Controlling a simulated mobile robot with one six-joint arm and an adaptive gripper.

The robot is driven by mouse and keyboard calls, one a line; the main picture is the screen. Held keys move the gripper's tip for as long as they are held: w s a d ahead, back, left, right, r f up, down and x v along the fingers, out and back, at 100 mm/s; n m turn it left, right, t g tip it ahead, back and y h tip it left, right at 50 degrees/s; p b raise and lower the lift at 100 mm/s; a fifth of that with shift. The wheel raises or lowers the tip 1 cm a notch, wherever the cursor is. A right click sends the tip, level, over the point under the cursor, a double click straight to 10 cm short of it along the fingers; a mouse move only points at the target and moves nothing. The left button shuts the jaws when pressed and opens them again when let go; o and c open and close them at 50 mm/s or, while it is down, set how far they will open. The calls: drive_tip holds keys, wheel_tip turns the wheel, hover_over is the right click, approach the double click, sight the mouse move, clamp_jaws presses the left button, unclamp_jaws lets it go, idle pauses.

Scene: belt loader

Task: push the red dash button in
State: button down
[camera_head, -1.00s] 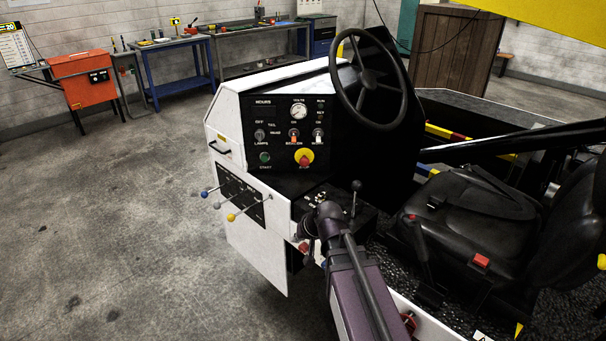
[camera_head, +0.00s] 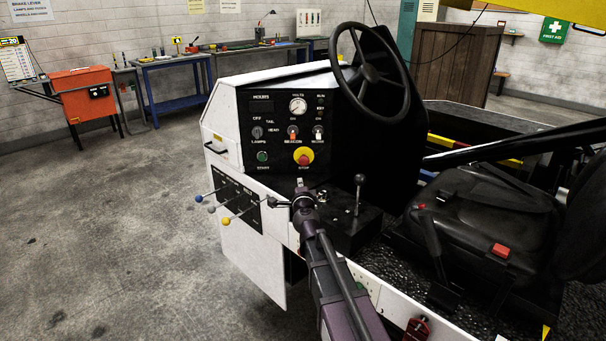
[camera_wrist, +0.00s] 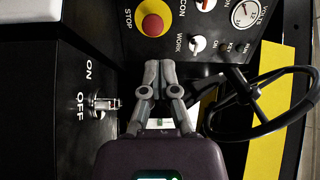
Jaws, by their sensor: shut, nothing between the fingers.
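The red dash button (camera_head: 304,155) is a round red cap on a yellow ring, low on the black dash panel above the word STOP. In the wrist view the same red button (camera_wrist: 152,25) is at the top, just beyond the fingertips. My gripper (camera_head: 299,183) is below the button in the head view. In the wrist view my gripper (camera_wrist: 159,66) has its fingertips together and holds nothing. A gap shows between the fingertips and the button in both views. Nothing covers the button.
The steering wheel (camera_head: 369,72) stands right of the panel. A black-knobbed lever (camera_head: 359,194) rises right of my arm. Blue, grey and yellow-knobbed levers (camera_head: 226,221) stick out at the left. An ON/OFF toggle (camera_wrist: 104,104) is left of my fingers.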

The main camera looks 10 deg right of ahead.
sight(304, 162)
drive_tip(key=shift+w+d+f+m+h, duration=0.25)
drive_tip(key=shift+d+f+m+h, duration=0.3)
drive_tip(key=shift+d+m+h, duration=0.25)
drive_tip(key=shift+w+a, duration=0.1)
drive_tip(key=w, duration=0.4)
drive_tip(key=w+d, duration=0.1)
drive_tip(key=w, duration=0.4)
drive_tip(key=w+d, duration=0.1)
drive_tip(key=w, duration=0.3)
drive_tip(key=shift+w+d, duration=0.1)
drive_tip(key=shift+w, duration=0.2)
drive_tip(key=shift+w+d, duration=0.15)
drive_tip(key=shift+w, duration=0.9)
drive_tip(key=shift+s, duration=0.15)
drive_tip(key=s, duration=0.4)
drive_tip(key=s+a, duration=0.1)
drive_tip(key=s, duration=0.4)
drive_tip(key=s+a, duration=0.1)
drive_tip(key=s, duration=0.4)
drive_tip(key=shift+a, duration=0.1)
